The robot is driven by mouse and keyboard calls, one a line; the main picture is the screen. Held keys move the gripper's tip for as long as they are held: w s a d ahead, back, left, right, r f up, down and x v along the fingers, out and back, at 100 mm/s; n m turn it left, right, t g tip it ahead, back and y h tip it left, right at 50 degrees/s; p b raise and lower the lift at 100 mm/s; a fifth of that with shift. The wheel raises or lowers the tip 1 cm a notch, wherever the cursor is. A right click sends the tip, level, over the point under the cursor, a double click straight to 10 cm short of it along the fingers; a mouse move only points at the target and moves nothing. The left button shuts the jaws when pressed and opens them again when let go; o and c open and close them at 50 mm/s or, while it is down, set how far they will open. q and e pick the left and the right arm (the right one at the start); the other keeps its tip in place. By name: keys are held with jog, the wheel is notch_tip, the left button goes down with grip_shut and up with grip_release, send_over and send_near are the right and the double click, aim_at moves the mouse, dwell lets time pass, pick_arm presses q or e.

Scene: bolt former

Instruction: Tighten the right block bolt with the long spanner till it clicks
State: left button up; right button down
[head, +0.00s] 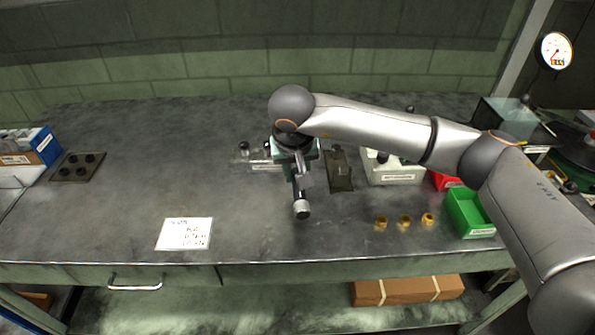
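A teal block (284,146) stands near the middle of the bench, mostly covered by my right wrist. My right arm comes in from the right, and my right gripper (303,181) points down in front of the block. A dark bar with a ribbed, silvery round end (302,209) sticks out towards the front edge beneath the gripper; it looks like a spanner handle, but I cannot tell for sure. The fingertips are too small and covered to show whether they grip it. The right bolt is hidden. My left gripper is not in view.
A dark plate (339,172) and a pale box (393,170) stand right of the block. Several brass nuts (404,221) lie near a green bin (469,214). A white written card (185,234) lies front left. The bench left of the block is mostly clear.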

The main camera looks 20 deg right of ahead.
jog(key=shift+w+a, duration=0.1)
jog(key=shift+a+r+m, duration=0.1)
jog(key=shift+a+m, duration=0.3)
jog(key=shift+m, duration=0.1)
jog(key=shift+w+a+m, duration=0.15)
jog(key=shift+a+m, duration=0.15)
jog(key=shift+a, duration=0.3)
jog(key=shift+d+n+b, duration=0.35)
jog(key=shift+d+n, duration=0.15)
jog(key=shift+d, duration=0.25)
jog(key=shift+d, duration=0.15)
jog(key=shift+r, duration=0.2)
